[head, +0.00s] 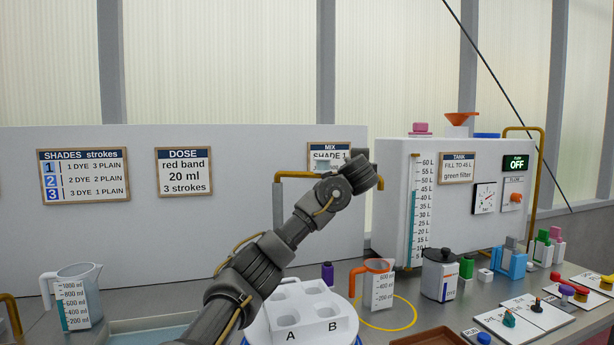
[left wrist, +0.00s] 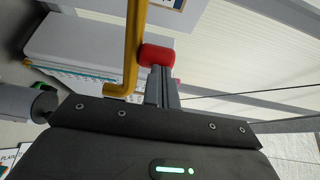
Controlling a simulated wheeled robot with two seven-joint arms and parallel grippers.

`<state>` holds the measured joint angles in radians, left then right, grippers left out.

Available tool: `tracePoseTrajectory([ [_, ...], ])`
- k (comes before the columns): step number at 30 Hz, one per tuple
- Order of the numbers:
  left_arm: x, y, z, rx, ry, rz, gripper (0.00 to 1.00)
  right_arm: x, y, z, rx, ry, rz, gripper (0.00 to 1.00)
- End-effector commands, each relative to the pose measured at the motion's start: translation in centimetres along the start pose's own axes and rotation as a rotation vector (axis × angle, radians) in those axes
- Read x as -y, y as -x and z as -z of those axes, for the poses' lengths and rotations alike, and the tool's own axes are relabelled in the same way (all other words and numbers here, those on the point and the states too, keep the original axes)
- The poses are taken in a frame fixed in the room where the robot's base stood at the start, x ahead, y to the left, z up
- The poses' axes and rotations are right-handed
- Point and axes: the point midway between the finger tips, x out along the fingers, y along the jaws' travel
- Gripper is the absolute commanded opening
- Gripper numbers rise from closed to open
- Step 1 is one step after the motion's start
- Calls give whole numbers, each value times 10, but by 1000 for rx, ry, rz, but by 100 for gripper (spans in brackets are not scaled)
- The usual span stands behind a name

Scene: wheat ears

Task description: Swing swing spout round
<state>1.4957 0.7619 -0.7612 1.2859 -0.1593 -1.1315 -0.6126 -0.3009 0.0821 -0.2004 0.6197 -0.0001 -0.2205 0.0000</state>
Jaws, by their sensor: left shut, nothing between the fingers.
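The brass swing spout (head: 296,174) stands at the back wall panel. Its upright drops at the left and its horizontal arm runs right until my arm hides it. In the left wrist view, a yellow pipe (left wrist: 133,45) with a bend at its end carries a red knob (left wrist: 156,55). My left gripper (head: 358,168) is at the spout's right end, below the MIX sign; my wrist hides most of its fingers. The left wrist view shows the fingers (left wrist: 161,75) shut and empty, tips right at the red knob; I cannot tell if they touch. My right gripper is not in view.
A white tray marked A and B (head: 283,328) sits below my arm. An orange-rimmed jug (head: 380,290) stands by a yellow ring (head: 402,324). A clear measuring jug (head: 82,297) is at left. The white tank (head: 398,190), grey-black canister (head: 440,277) and small coloured parts fill the right.

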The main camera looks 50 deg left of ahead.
Motion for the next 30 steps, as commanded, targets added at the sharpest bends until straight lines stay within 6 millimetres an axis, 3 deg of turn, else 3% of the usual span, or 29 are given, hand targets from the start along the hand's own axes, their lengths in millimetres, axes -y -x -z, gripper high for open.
tracePoseTrajectory([
  [17,-1,5,7,-6,0,2,0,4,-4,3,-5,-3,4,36],
  [23,-4,35,33,-22,0,4,0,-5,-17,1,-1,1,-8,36],
  [30,-3,89,47,-22,1,3,0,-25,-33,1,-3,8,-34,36],
])
